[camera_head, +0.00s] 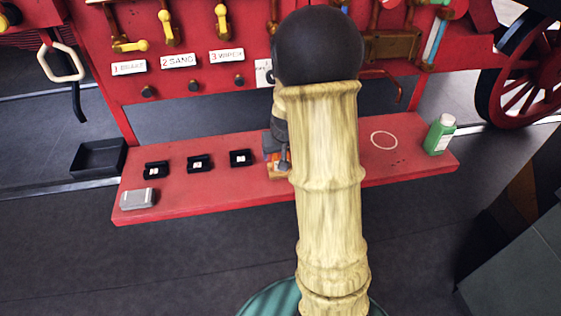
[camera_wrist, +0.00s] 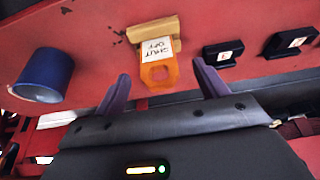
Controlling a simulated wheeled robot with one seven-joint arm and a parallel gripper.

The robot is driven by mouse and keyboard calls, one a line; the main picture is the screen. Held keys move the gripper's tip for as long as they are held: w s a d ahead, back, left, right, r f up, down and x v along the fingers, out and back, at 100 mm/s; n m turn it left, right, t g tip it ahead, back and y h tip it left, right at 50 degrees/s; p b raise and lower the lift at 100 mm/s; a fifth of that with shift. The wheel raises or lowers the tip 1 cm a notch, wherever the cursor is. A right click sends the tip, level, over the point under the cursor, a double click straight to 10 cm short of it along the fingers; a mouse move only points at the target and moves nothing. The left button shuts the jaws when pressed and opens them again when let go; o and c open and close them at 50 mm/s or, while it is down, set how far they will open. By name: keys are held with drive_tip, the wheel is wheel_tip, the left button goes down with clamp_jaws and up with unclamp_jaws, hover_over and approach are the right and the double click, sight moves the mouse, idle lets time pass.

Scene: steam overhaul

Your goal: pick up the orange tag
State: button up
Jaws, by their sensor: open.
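The orange tag (camera_wrist: 158,73) has a rounded end with a hole and a white label with lettering. In the wrist view it rests at a tan wooden block (camera_wrist: 151,33) on the red shelf. My gripper (camera_wrist: 161,69) is open, with its two purple fingers on either side of the tag in the picture. I see no finger touching it, and the depth between them is hard to tell. In the head view my arm hides most of the gripper and tag area; the block's edge (camera_head: 276,174) shows beside it.
Several small black holders (camera_head: 199,164) and a grey box (camera_head: 138,199) lie on the red shelf (camera_head: 220,190). A green bottle (camera_head: 439,134) stands at its right end. A blue cup (camera_wrist: 41,76) shows in the wrist view. Red machinery with levers rises behind.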

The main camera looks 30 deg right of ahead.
drive_tip(key=shift+x, duration=2.6)
drive_tip(key=shift+w+d, duration=0.1)
drive_tip(key=shift+d, duration=0.05)
drive_tip(key=shift+r, duration=0.1)
drive_tip(key=c, duration=1.1)
drive_tip(key=shift+r, duration=0.1)
wheel_tip(320, 180, up, 10)
drive_tip(key=shift+f+p, duration=0.1)
drive_tip(key=shift+p, duration=0.3)
